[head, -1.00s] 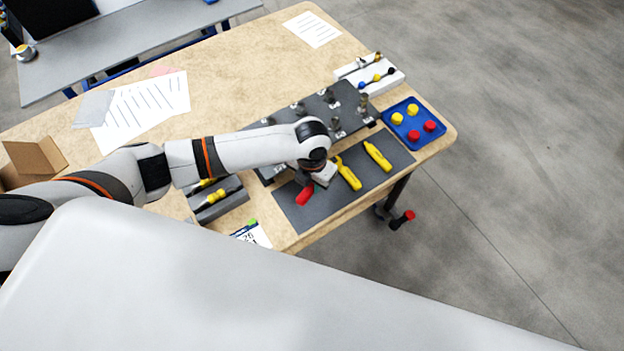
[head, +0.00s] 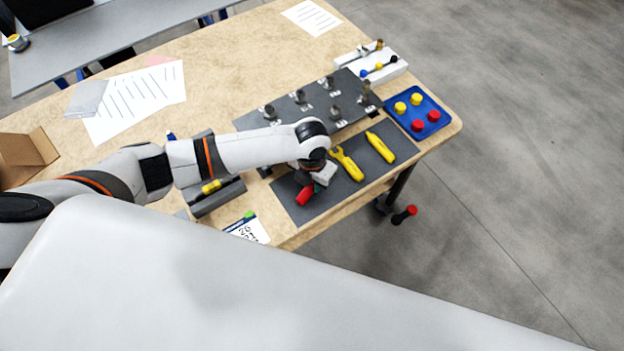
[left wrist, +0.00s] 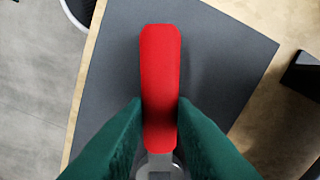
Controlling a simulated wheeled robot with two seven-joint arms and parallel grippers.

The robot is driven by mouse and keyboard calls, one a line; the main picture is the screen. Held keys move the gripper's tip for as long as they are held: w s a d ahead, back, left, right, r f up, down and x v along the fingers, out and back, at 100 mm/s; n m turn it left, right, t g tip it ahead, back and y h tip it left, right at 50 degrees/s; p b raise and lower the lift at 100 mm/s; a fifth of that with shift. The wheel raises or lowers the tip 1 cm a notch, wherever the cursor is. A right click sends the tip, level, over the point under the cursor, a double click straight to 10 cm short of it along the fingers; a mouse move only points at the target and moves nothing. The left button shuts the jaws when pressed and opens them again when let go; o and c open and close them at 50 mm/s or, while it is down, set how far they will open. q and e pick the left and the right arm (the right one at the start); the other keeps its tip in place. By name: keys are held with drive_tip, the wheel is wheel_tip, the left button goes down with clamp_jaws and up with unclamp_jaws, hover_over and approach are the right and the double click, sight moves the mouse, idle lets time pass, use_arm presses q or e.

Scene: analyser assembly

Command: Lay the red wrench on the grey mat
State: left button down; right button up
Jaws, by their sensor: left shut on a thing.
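The red wrench (head: 305,195) is in my left gripper (head: 317,177), over the near left part of the grey mat (head: 330,198). In the left wrist view the green fingers (left wrist: 158,112) are shut on both sides of the red handle (left wrist: 160,65), with the mat (left wrist: 225,60) beneath. A bit of grey metal shows between the fingers; the rest of the wrench is hidden. I cannot tell whether the wrench touches the mat. My right gripper is not in view.
A yellow wrench (head: 346,163) and another yellow tool (head: 380,147) lie on the mat to the right. A dark plate with metal fittings (head: 300,105) lies behind it. A blue tray (head: 438,108) with red and yellow pieces stands at the right. A grey holder (head: 215,198) is at the left.

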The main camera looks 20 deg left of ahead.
use_arm(q)
drive_tip(key=shift+f, duration=0.4)
drive_tip(key=c, duration=1.1)
unclamp_jaws()
drive_tip(key=shift+c, duration=0.2)
drive_tip(key=shift+r, duration=0.15)
wheel_tip(320, 180, up, 12)
drive_tip(key=b, duration=0.1)
drive_tip(key=shift+s, duration=0.15)
